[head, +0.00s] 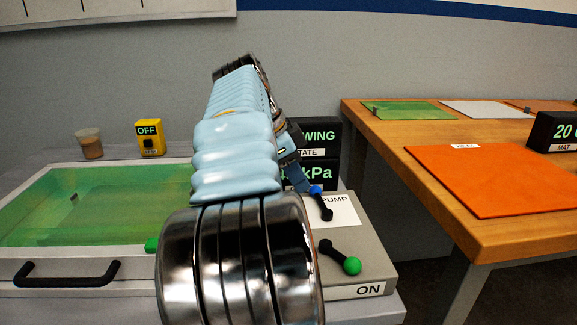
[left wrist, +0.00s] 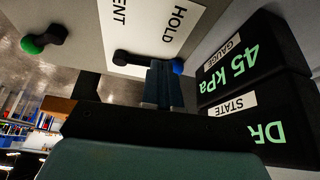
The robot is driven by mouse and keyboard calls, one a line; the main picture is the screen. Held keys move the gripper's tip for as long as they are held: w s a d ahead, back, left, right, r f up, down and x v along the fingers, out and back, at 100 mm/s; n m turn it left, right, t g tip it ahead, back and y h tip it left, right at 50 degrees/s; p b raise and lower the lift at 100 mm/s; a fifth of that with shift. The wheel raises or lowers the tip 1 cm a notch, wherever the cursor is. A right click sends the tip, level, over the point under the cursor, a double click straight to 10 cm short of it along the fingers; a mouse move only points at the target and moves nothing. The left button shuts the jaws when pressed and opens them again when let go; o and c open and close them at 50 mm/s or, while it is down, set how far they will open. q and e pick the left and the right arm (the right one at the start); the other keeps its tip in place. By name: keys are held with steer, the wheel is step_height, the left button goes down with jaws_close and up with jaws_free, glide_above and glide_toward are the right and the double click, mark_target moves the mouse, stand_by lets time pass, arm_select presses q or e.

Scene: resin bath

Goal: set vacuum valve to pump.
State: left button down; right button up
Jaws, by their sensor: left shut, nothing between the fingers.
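The vacuum valve is a black lever with a blue knob (head: 315,190) on a white label plate (head: 344,212). In the head view the knob points away from me, just left of the word PUMP. In the left wrist view the blue knob (left wrist: 178,67) also shows, with HOLD and part of VENT readable; PUMP is hidden there. My left gripper (head: 303,184) is shut and empty, its fingertips close beside the knob. The fingers (left wrist: 161,85) cover part of the lever in the left wrist view; I cannot tell whether they touch. My right gripper is not in view.
A green-knobbed lever (head: 351,265) sits nearer, by an ON label. Black displays (head: 318,174) stand behind the valve, reading 45 kPa in the left wrist view. A green-lidded bath (head: 100,205) is left; a wooden table (head: 385,135) with mats is right.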

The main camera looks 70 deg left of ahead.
mark_target(317, 196)
arm_select(q)
steer(key=shift+x, duration=1.45)
steer(key=shift+w+r+m, duration=0.15)
steer(key=shift+w+m, duration=0.15)
steer(key=shift+w+m+h, duration=0.3)
steer(key=shift+w+m, duration=0.15)
steer(key=shift+m, duration=0.05)
steer(key=shift+p, duration=0.3)
